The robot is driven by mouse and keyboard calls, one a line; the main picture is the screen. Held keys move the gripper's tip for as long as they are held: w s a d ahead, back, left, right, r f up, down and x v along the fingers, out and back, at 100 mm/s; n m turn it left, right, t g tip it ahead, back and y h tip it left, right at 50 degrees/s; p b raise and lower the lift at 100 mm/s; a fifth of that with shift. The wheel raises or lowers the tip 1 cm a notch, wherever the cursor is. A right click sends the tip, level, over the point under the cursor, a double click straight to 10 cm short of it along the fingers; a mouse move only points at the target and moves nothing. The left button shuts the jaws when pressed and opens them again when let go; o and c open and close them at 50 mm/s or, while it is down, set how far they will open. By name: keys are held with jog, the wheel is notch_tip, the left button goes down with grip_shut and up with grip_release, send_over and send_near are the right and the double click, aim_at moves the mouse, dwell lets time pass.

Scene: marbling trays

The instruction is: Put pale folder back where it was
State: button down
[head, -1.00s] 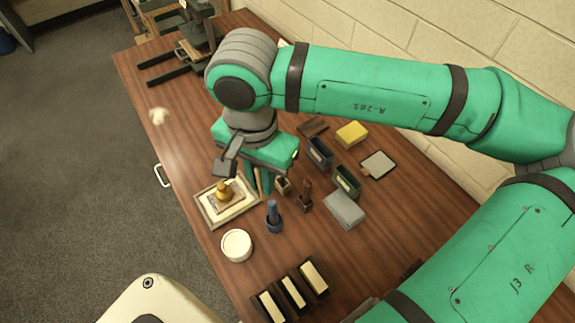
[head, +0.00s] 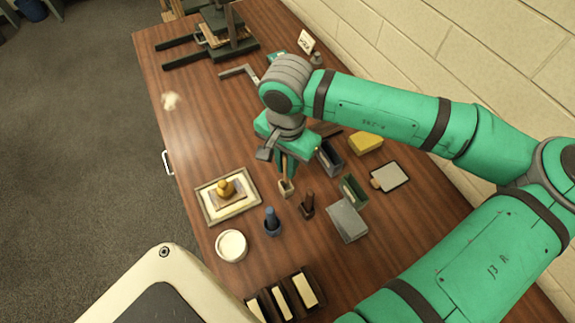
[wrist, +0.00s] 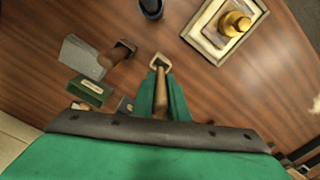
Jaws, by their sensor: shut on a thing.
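The pale folder (head: 283,166), a slim light-brown stick, is upright in my gripper (head: 287,170). My gripper's green fingers are shut on it, and it also shows in the wrist view (wrist: 160,105). Its lower end meets a small pale holder (head: 286,189) in the head view. That holder shows as a pale-rimmed opening in the wrist view (wrist: 159,61), in line with the folder's tip. I cannot tell whether the tip is inside the opening or just above it. A blue holder (head: 272,225) and a dark brown holder (head: 307,208), each with an upright piece, stand close by.
A framed tray (head: 208,214) with a gold-knobbed piece lies left of the holders. A white round tub (head: 231,246) is in front. A grey block (head: 347,221), green box (head: 354,190), dark blue box (head: 330,157) and yellow block (head: 366,143) stand to the right.

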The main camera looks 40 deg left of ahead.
jog(key=shift+f, duration=0.65)
jog(key=shift+s+f, duration=0.2)
jog(key=shift+f, duration=0.35)
jog(key=c, duration=1.7)
grip_release()
jog(key=shift+c, duration=0.2)
jog(key=shift+r, duration=0.1)
notch_tip(320, 180, up, 13)
jog(key=shift+f, duration=0.2)
